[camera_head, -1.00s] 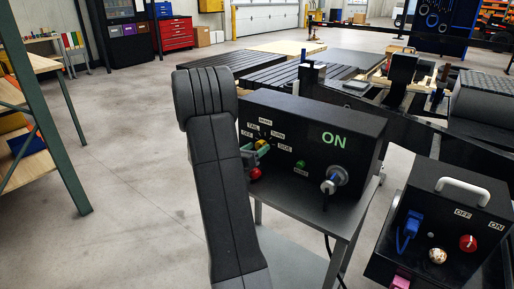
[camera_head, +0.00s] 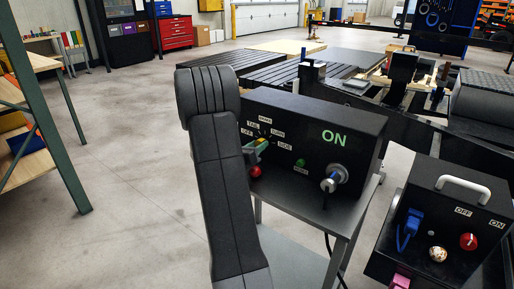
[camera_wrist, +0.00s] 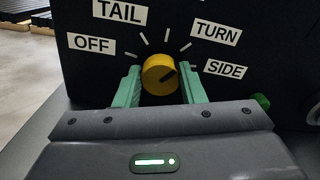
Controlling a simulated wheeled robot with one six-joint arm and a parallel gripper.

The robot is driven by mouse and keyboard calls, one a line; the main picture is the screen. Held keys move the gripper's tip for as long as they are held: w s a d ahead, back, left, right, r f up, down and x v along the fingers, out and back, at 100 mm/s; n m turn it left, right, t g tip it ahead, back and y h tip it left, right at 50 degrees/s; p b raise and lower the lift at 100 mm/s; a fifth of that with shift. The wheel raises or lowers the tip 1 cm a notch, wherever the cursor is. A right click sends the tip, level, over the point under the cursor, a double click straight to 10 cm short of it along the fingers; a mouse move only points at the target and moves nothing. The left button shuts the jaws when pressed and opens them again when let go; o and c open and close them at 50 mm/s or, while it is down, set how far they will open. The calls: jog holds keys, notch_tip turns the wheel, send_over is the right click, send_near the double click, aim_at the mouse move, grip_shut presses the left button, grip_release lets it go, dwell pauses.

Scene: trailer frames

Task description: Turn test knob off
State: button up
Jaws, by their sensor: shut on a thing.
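The yellow round knob (camera_wrist: 158,78) is on the front of a black test box (camera_head: 300,122). Labels around it read OFF (camera_wrist: 92,44), TAIL (camera_wrist: 120,11), TURN (camera_wrist: 216,31) and SIDE (camera_wrist: 225,69). A dark mark on the knob points right and slightly up, toward the SIDE and TURN side, away from OFF. My gripper (camera_wrist: 160,70) is shut on the knob, one green finger on each side. In the head view my gripper (camera_head: 258,146) shows beside my arm, which hides part of the box's left side; the knob is mostly covered there.
The box has a large ON label (camera_head: 334,138), a red button (camera_head: 256,172), a green button (camera_head: 300,162) and a silver connector (camera_head: 333,178). It stands on a grey stand (camera_head: 350,215). A second black box (camera_head: 440,225) is at right. Floor at left is clear.

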jog(key=n+b, duration=0.2)
jog(key=shift+f+n, duration=0.2)
jog(key=shift+n, duration=0.1)
jog(key=n+b, duration=0.1)
jog(key=n, duration=0.1)
jog(key=shift+n, duration=0.3)
jog(key=n, duration=0.6)
jog(key=shift+a+b, duration=0.15)
jog(key=shift+b, duration=0.2)
jog(key=o, duration=1)
jog(key=v, duration=1.3)
jog(key=shift+s+a, duration=0.25)
jog(key=shift+s, duration=0.05)
